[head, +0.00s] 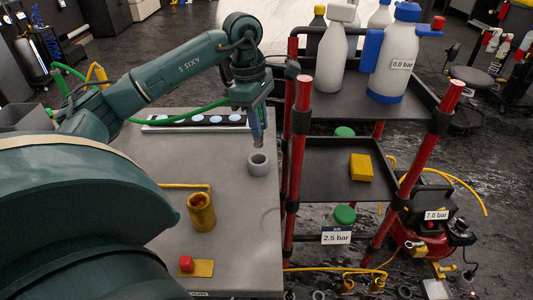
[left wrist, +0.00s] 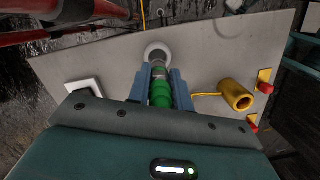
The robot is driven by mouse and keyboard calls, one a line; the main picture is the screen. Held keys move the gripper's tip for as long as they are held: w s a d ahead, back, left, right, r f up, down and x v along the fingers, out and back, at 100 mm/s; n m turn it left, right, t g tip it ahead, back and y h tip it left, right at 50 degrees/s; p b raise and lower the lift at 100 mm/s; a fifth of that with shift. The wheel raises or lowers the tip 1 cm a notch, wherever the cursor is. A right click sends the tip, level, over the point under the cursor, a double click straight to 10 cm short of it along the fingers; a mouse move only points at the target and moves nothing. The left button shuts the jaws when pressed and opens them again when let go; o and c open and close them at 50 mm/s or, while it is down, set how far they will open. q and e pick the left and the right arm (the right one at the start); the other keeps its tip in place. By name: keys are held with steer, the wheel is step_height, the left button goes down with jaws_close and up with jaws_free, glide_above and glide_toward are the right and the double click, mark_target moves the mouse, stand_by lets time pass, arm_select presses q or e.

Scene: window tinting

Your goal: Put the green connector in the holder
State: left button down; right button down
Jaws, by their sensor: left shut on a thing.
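My left gripper (head: 257,138) points down over the grey table, just above a short grey ring-shaped holder (head: 258,167). In the left wrist view its blue fingers (left wrist: 161,84) are shut on the green connector (left wrist: 160,96), whose metallic tip points toward the holder (left wrist: 150,46). In the head view the tip shows below the fingers, and the green body is mostly hidden by them. The tip looks a little above the holder's opening; I cannot tell whether it touches the rim. My right gripper is in neither view.
A yellow cylinder (head: 202,213) and a red-topped yellow block (head: 199,268) stand nearer on the table (head: 237,235). A strip with pale discs (head: 193,120) lies behind. A red-post cart (head: 329,158) with bottles stands close to the table's right edge.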

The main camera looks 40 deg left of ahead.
mark_target(258, 146)
arm_select(q)
step_height(258, 146, down, 3)
steer(key=shift+s, duration=0.1)
step_height(258, 146, down, 4)
steer(key=shift+f, duration=0.2)
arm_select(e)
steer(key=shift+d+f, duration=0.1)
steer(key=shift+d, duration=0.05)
arm_select(q)
steer(key=shift+f, duration=0.2)
steer(key=c, duration=1.6)
jaws_free()
steer(key=shift+c, duration=0.2)
steer(key=o, duration=0.4)
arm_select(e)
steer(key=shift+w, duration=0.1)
